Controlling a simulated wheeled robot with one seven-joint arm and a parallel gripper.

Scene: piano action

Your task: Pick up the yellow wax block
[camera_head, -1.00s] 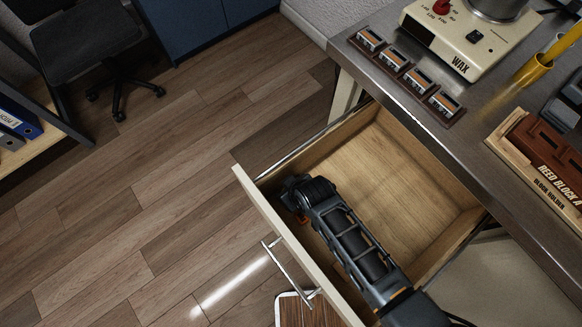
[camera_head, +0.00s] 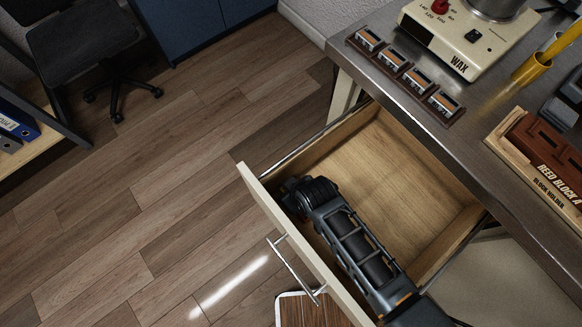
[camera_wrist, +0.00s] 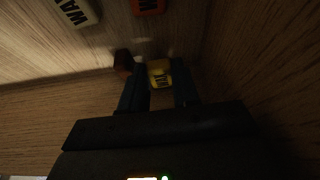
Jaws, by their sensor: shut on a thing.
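The yellow wax block (camera_wrist: 160,74) shows in the wrist view between the two dark fingers of my gripper (camera_wrist: 160,90), which is shut on it. Its dark WAX lettering faces the camera. In the head view, my gripper is down inside the open drawer (camera_head: 390,185), close to its front panel. My arm hides the fingertips and the yellow block in that view.
In the wrist view, a pale WAX block (camera_wrist: 76,11), an orange WAX block (camera_wrist: 147,5) and a dark brown piece (camera_wrist: 123,61) lie in the drawer. The drawer walls are close around my gripper. The desk (camera_head: 455,150) overhangs the drawer's back, with a wax heater (camera_head: 465,35) on top.

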